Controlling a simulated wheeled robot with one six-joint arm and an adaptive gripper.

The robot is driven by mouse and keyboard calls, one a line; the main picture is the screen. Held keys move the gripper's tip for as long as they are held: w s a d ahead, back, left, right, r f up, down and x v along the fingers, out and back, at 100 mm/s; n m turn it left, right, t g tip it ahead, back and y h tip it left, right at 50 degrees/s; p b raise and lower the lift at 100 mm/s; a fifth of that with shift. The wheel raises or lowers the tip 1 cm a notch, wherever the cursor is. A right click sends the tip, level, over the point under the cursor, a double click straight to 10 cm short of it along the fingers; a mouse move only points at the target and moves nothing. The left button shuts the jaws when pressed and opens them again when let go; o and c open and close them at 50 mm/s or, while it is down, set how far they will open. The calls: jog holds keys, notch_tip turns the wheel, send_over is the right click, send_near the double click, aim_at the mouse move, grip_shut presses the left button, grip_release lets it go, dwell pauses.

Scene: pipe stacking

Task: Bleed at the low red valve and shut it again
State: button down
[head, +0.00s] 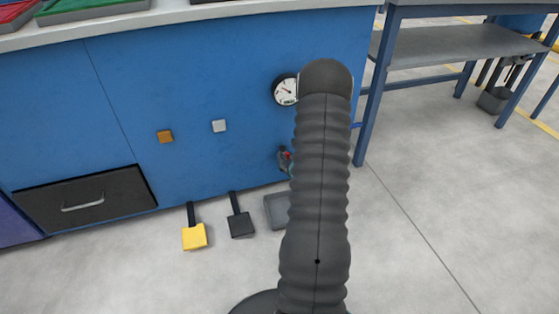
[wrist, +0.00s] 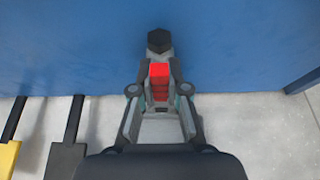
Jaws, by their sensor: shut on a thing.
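The low red valve (wrist: 159,72) is on the front of the blue cabinet (wrist: 60,40). In the wrist view its red handle lies between the two fingers of my gripper (wrist: 160,87), which is shut on it. A dark hexagonal fitting (wrist: 159,40) sits just beyond the handle against the blue panel. In the head view a bit of the red valve (head: 285,154) shows left of my arm, low on the panel. My arm hides most of it and the gripper there. A round white gauge (head: 285,90) is above the valve, its right edge close behind my arm.
A grey tray (head: 277,211) lies on the floor below the valve, partly hidden. A yellow pedal (head: 194,236) and a black pedal (head: 240,224) stand left of it. A blue-legged bench (head: 460,45) is at the right.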

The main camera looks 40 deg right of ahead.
dwell(0.3)
jog(key=c, duration=1.1)
grip_release()
jog(key=shift+c, duration=0.2)
jog(key=shift+s, duration=0.1)
jog(key=v, duration=1.2)
jog(key=shift+a, duration=0.1)
